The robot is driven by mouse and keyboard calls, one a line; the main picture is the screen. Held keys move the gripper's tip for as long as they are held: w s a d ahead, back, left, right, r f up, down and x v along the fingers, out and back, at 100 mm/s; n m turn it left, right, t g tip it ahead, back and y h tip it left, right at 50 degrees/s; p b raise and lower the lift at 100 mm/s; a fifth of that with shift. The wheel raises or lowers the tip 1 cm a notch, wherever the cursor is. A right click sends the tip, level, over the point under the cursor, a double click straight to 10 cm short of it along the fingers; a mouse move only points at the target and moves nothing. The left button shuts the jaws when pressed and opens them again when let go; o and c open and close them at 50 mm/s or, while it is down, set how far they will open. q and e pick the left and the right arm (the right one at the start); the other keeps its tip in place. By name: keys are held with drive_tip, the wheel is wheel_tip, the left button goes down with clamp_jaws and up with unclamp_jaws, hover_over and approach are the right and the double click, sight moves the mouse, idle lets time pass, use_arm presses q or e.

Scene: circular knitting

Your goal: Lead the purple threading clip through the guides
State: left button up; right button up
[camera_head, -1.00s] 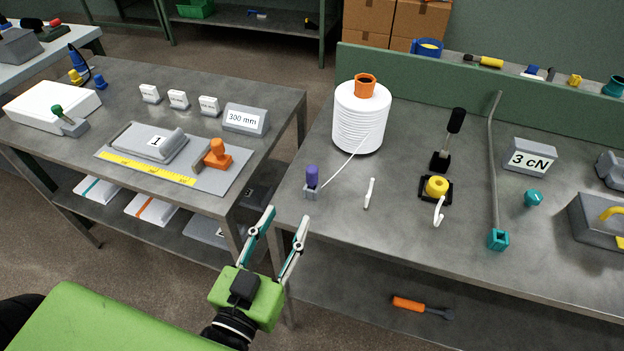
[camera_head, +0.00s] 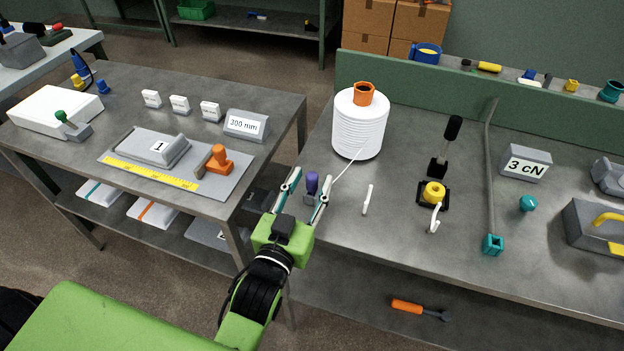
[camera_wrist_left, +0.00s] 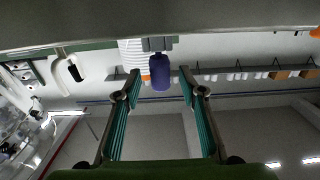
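The purple threading clip (camera_head: 311,183) stands upright in a small grey holder (camera_head: 309,199) near the left edge of the right-hand table. A white thread runs from it up to the white yarn cone (camera_head: 359,125). My left gripper (camera_head: 306,180) is open, with its fingers on either side of the clip and no visible grip on it. In the left wrist view the clip (camera_wrist_left: 160,72) shows between the open fingers, apart from both. Two white hook guides stand to the right, a plain one (camera_head: 367,200) and one (camera_head: 435,217) by the yellow tensioner (camera_head: 434,192). My right gripper is not in view.
A bent grey rod with a teal end block (camera_head: 492,245) stands farther right, near a "3 cN" block (camera_head: 525,163) and a teal knob (camera_head: 527,203). A grey case (camera_head: 596,226) is at the right edge. The left table (camera_head: 80,140) holds a ruler board and an orange-handled stamp.

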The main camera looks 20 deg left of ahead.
use_arm(q)
drive_tip(key=shift+w, duration=0.8)
clamp_jaws()
drive_tip(key=shift+r, duration=0.65)
drive_tip(key=s+a+r+p, duration=0.5)
drive_tip(key=s+r+p, duration=0.3)
drive_tip(key=s+r, duration=0.3)
drive_tip(key=shift+s+r, duration=0.35)
drive_tip(key=shift+s, duration=0.8)
